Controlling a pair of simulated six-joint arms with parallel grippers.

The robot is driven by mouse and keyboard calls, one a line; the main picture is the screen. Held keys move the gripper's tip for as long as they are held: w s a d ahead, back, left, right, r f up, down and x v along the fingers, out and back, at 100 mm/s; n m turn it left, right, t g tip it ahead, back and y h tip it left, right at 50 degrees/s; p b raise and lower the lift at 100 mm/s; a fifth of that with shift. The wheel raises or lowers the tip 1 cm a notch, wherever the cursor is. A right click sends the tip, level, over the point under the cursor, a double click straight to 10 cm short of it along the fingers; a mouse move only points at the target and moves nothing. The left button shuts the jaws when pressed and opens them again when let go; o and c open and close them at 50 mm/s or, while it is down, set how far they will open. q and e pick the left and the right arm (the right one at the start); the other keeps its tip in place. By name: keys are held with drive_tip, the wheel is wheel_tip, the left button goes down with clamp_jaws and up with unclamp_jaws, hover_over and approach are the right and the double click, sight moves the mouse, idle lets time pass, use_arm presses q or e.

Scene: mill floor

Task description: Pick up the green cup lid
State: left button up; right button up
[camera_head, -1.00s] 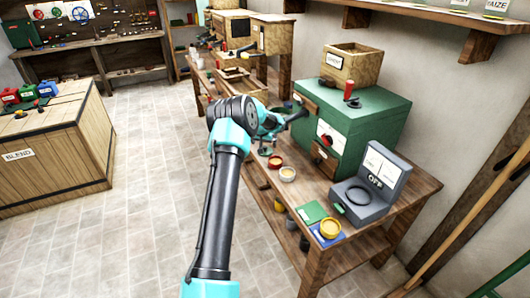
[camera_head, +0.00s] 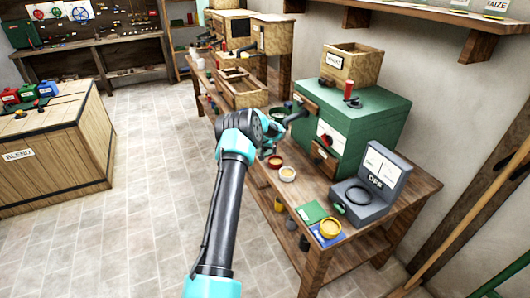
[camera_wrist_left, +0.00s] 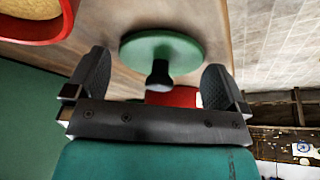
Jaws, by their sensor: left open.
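The green cup lid (camera_wrist_left: 150,48), a round green disc with a dark knob (camera_wrist_left: 160,74), lies on the wooden bench top in the left wrist view. My left gripper (camera_wrist_left: 157,82) is open, with one finger on each side of the knob and nothing visibly gripped. Whether the fingers touch the lid is unclear. In the head view my left gripper (camera_head: 268,150) is low over the bench beside the green machine, and the lid is hidden or too small to make out there. My right gripper is not in view.
A red bowl (camera_head: 275,162) and a pale-filled cup (camera_head: 287,175) stand close to the gripper. The green machine (camera_head: 365,125) rises behind it.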

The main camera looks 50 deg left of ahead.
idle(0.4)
use_arm(q)
drive_tip(key=c, duration=0.8)
drive_tip(key=shift+r, duration=0.15)
drive_tip(key=shift+r, duration=1.55)
drive_tip(key=shift+s+d+r, duration=0.15)
drive_tip(key=s+d, duration=0.3)
drive_tip(key=d, duration=0.1)
drive_tip(key=s+d+r, duration=0.1)
drive_tip(key=s+d, duration=0.6)
drive_tip(key=shift+s+d+r, duration=0.1)
drive_tip(key=shift+d+r, duration=0.1)
drive_tip(key=shift+d, duration=0.15)
